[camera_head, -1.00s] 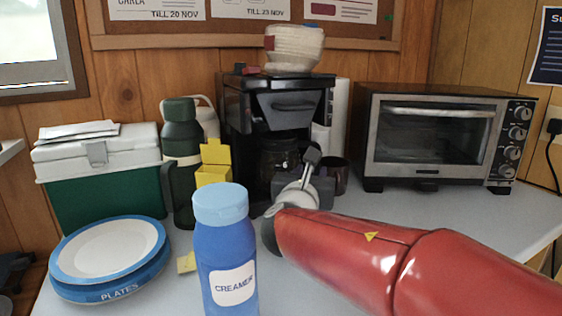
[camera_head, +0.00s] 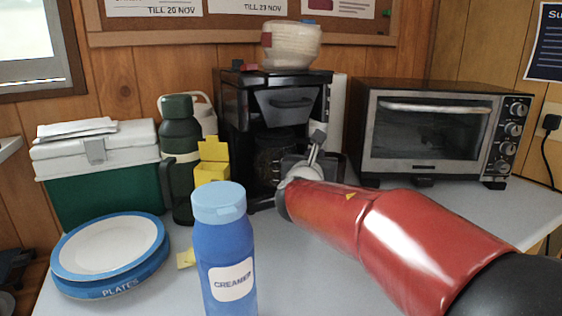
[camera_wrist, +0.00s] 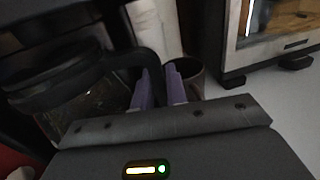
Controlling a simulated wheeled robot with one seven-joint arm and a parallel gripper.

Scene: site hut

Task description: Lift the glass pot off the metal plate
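The glass pot (camera_wrist: 92,105) is dark and see-through with a black lid and a black handle. It sits low in the black coffee maker (camera_head: 228,130), where it shows dimly in the head view (camera_head: 275,158). My gripper (camera_wrist: 159,80) has its two purple-grey fingers close together, one on each side of the pot's handle, with almost no gap left; it looks shut on the handle. In the head view my gripper (camera_head: 318,150) is at the right front of the coffee maker. The metal plate under the pot is hidden.
A dark mug (camera_wrist: 186,75) stands close beyond my fingers. The toaster oven (camera_head: 430,135) is to the right. A yellow box (camera_head: 212,160), a green flask (camera_head: 180,150) and the blue creamer bottle (camera_head: 224,250) stand left. The counter's right front is clear.

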